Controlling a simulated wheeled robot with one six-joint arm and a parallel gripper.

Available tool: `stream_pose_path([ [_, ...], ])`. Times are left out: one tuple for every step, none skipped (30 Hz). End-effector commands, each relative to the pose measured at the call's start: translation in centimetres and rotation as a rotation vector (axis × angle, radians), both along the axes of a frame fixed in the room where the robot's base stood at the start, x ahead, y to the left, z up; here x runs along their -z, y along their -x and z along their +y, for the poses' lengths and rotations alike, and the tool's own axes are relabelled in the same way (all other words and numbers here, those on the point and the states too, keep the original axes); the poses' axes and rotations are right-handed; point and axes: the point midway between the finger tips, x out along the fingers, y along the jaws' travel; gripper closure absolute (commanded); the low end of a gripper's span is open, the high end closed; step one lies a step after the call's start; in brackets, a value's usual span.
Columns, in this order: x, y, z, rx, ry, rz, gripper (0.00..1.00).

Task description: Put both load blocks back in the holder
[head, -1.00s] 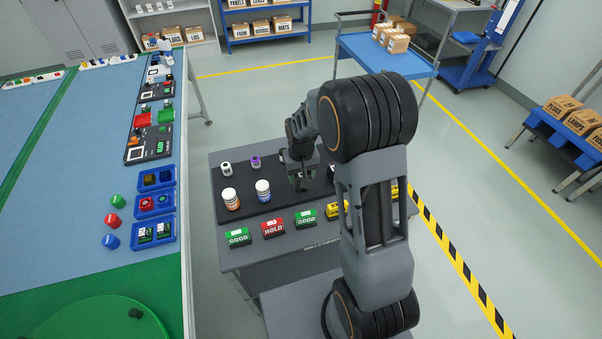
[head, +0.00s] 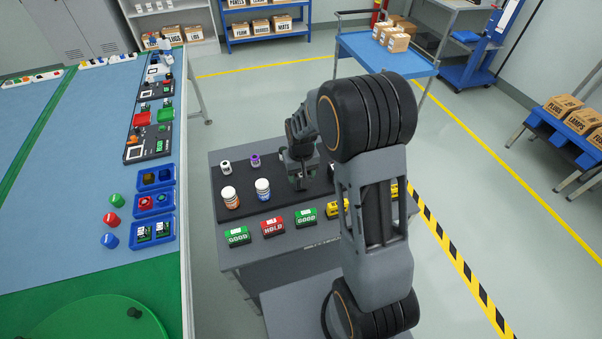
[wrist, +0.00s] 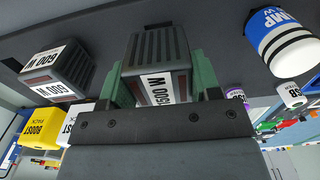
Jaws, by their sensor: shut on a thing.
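My gripper (head: 300,184) is over the black mat on the grey cart. My arm mostly hides both blocks in the head view. I cannot tell whether the held block touches the mat. I cannot tell which thing is the holder.
The black mat (head: 285,207) also bears white-capped bottles (head: 263,190) and small cylinders (head: 255,160). Green, red and yellow labelled boxes (head: 272,226) line the cart's front. A workbench (head: 60,220) with blue trays (head: 174,178) stands left. My arm hides the cart's right side.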

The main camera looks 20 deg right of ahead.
Motion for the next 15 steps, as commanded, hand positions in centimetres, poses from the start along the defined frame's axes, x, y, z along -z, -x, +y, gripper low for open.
stream_pose_path([
  [0.13,-0.04,0.00,0.000,0.000,-0.002,0.84],
  [0.18,-0.04,0.00,0.000,0.000,-0.002,0.84],
  [0.26,-0.04,0.00,0.000,0.000,-0.002,0.84],
  [0.32,-0.04,0.00,0.000,0.000,-0.002,0.84],
  [0.37,-0.04,0.00,0.000,0.000,-0.002,0.84],
  [0.45,-0.04,0.00,0.000,0.000,-0.002,0.84],
  [0.51,-0.04,0.00,0.000,0.000,-0.002,0.84],
  [0.57,-0.04,0.00,0.000,0.000,-0.001,0.84],
  [0.64,-0.04,0.00,0.000,0.000,-0.001,0.84],
  [0.70,-0.04,0.00,0.000,0.000,-0.001,0.84],
  [0.76,-0.04,0.00,0.000,0.000,-0.001,0.84],
  [0.83,-0.04,0.00,0.000,0.000,-0.001,0.84],
  [0.89,-0.04,0.00,0.000,0.000,-0.001,0.84],
  [0.95,-0.04,0.00,0.000,0.000,-0.001,0.84],
  [1.02,-0.04,0.00,0.000,0.000,-0.001,0.84],
])
